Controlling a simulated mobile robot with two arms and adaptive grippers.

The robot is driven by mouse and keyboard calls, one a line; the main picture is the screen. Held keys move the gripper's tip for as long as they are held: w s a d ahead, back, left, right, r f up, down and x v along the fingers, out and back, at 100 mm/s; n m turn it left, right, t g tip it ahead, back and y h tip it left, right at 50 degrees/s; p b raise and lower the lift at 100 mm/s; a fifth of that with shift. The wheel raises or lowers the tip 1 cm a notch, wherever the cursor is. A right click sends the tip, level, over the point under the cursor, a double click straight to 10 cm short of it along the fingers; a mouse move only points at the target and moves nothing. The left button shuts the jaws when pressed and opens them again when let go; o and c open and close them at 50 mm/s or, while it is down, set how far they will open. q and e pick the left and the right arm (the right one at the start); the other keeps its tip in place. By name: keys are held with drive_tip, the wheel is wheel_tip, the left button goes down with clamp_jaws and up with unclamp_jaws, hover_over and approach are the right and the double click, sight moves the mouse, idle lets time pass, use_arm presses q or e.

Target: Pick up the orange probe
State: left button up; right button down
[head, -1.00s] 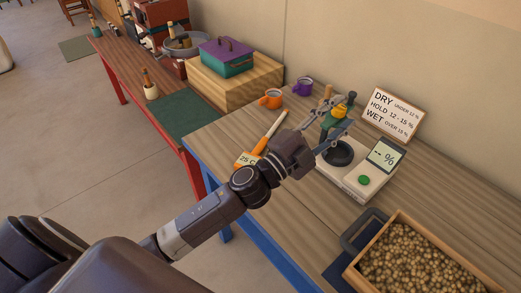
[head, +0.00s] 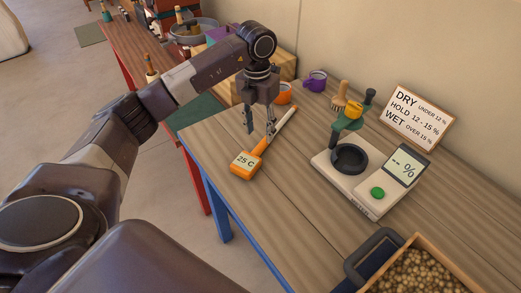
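The orange probe (head: 244,164) lies on the wooden table near its left edge. Its square orange head shows "25 C", and its handle and pale shaft point up and to the right. My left gripper (head: 260,132) points down over the probe's handle, with its two fingers apart, one on either side in the picture. I cannot tell whether the fingers touch the probe. The gripper hides little of it. My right gripper is not in view.
A moisture meter (head: 345,188) with a green button stands to the right. An orange mug (head: 283,95) and a purple mug (head: 315,82) are behind. A bin of beans (head: 415,240) is at lower right. A sign (head: 418,119) stands at the back.

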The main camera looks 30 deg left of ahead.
sight(258, 148)
use_arm(q)
drive_tip(key=shift+s+a+f, duration=0.1)
drive_tip(key=shift+a+f, duration=0.05)
drive_tip(key=shift+a, duration=0.35)
drive_tip(key=f+p, duration=0.1)
drive_tip(key=f, duration=0.3)
drive_tip(key=f+p, duration=0.1)
drive_tip(key=f, duration=0.1)
drive_tip(key=shift+s+d+f+p, duration=0.15)
drive_tip(key=shift+d+p, duration=0.1)
drive_tip(key=shift+p, duration=0.1)
drive_tip(key=shift+f, duration=0.45)
clamp_jaws()
